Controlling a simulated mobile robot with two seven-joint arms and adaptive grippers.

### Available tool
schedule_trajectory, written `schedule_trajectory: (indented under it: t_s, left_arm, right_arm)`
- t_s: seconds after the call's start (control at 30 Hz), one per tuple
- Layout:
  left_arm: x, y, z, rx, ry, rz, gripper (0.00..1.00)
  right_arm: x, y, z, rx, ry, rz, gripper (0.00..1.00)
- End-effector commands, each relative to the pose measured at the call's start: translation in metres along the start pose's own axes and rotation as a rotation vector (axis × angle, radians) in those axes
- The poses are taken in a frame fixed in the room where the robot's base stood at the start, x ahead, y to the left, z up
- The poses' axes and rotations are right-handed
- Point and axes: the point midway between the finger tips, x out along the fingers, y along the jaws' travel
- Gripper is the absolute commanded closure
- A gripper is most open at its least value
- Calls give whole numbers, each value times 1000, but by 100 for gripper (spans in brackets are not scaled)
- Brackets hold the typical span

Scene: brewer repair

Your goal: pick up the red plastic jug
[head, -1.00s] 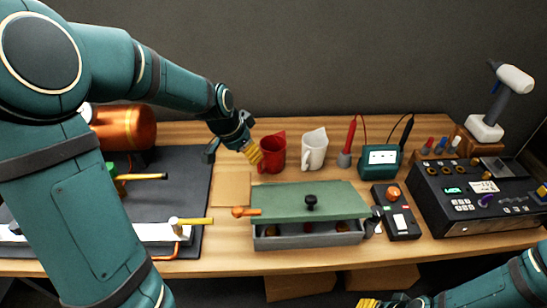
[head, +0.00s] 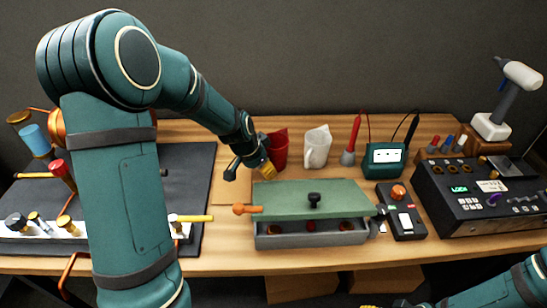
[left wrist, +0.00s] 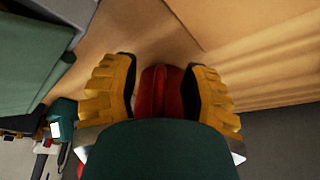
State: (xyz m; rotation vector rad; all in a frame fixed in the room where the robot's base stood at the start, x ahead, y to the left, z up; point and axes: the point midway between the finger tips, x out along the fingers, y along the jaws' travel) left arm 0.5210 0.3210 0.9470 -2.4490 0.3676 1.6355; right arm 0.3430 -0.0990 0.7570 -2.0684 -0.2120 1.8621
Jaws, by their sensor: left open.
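The red plastic jug (head: 280,147) stands on the bench, left of a white jug (head: 317,148). My left gripper (head: 267,170) is at its near left side and covers part of it in the head view. In the left wrist view, the open yellow fingers of the left gripper (left wrist: 161,85) lie on either side of the red jug (left wrist: 160,92), with a thin gap showing at least on the left. The palm hides the rest of the jug there. My right gripper (head: 369,306) shows only a sliver at the bottom edge of the head view.
A grey box with a green lid (head: 280,197) stands just in front of the jug. A red probe (head: 352,138) and a teal meter (head: 384,158) are right of the white jug. A dark mat (head: 195,170) with brewer parts is at left.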

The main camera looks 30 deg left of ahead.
Motion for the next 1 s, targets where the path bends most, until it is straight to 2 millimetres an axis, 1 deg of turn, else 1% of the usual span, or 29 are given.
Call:
schedule_trajectory:
  t_s: [0.07,0.1,0.17,0.2,0.23,0.27,0.8,0.87,1.0]
  left_arm:
    - [0,0,0,0,0,0,55]
    - [-1,0,0,0,0,0,52]
    - [-1,0,0,1,0,0,74]
    - [-1,0,0,1,0,0,88]
    - [-1,0,0,1,0,0,98]
    - [-1,0,0,1,0,0,100]
    - [-2,0,-1,1,2,-1,100]
    - [-6,0,-3,2,3,-1,100]
    - [-25,0,-12,2,5,-1,100]
  right_arm:
    - [0,0,0,0,0,0,53]
    - [0,0,0,0,0,0,53]
    - [0,0,0,0,0,0,53]
    - [0,0,0,0,0,0,53]
    - [0,0,0,0,0,0,53]
    - [0,0,0,0,0,0,53]
    - [-1,0,0,0,0,0,53]
    - [-2,-1,0,0,1,0,53]
    - [-8,-3,-2,1,3,0,53]
